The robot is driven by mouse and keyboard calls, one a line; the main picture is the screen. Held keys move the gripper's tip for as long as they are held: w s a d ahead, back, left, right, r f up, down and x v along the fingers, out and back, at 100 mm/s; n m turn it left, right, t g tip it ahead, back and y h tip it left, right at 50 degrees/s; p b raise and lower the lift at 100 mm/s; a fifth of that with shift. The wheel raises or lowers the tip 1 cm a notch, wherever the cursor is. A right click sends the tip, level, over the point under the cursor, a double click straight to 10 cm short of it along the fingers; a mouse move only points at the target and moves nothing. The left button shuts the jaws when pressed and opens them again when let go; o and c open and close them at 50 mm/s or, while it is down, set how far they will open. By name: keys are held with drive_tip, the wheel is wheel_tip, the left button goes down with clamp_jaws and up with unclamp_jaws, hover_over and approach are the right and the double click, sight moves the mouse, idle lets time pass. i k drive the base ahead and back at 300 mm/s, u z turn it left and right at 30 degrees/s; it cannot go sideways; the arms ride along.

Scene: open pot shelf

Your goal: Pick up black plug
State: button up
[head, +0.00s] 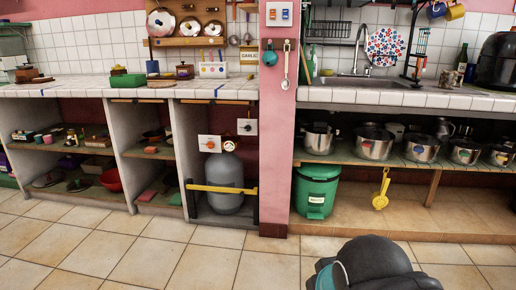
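I cannot make out a black plug anywhere in the head view; it may be hidden or too small to tell. A rounded dark part of my own arm shows at the bottom edge, right of centre, over the tiled floor. My gripper is not in view, so what it holds and whether it is open cannot be seen.
A tiled counter (73,87) runs along the wall, split by a pink pillar (279,110). Below are a grey gas cylinder (225,175) behind a yellow bar (222,189), a green bin (317,192) and several steel pots (373,148). The floor (150,258) in front is clear.

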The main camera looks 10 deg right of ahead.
sight(417, 86)
drive_tip(key=z, duration=0.35)
drive_tip(key=i, duration=1.85)
drive_tip(key=z, duration=0.8)
